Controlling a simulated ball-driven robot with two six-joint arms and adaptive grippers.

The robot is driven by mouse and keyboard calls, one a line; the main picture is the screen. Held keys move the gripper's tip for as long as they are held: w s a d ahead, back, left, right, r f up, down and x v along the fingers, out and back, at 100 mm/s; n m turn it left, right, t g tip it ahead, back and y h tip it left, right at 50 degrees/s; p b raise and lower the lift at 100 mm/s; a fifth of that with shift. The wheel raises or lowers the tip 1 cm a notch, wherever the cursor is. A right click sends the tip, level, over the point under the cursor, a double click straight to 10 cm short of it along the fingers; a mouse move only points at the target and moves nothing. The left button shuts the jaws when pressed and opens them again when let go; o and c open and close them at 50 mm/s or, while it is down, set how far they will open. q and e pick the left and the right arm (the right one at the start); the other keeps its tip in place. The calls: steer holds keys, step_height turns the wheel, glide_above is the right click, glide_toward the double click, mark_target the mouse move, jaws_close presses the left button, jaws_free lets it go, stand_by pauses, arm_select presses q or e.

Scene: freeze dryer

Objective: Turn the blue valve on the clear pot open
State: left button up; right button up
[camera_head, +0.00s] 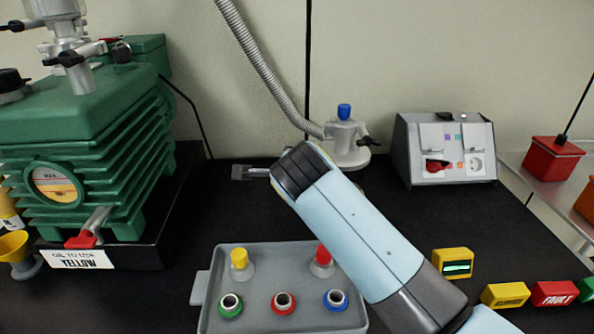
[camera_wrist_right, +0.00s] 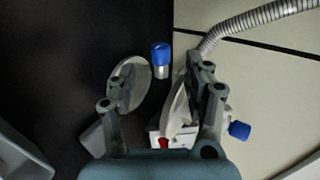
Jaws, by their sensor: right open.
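In the head view a pale, cloudy pot-like fitting (camera_head: 343,140) stands on a round white base at the back of the bench. A blue valve knob (camera_head: 344,112) tops it, and a black handle sits on its right side. My right arm crosses in front and hides part of the base. In the right wrist view my right gripper (camera_wrist_right: 160,74) is open, with a blue cap on a pale cylinder (camera_wrist_right: 160,52) showing between and beyond its fingertips. Another blue knob (camera_wrist_right: 239,130) shows beside the right finger. Contact cannot be told. My left gripper is out of view.
A ribbed hose (camera_head: 262,70) runs up from the fitting. A grey switch box (camera_head: 440,170) stands right of it and a green pump (camera_head: 80,130) at left. A grey tray (camera_head: 255,256) with coloured caps and rings lies in front, partly behind my arm.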

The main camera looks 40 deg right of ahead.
steer(key=v, duration=0.4)
steer(key=shift+s+a+r, duration=0.1)
stand_by(0.4)
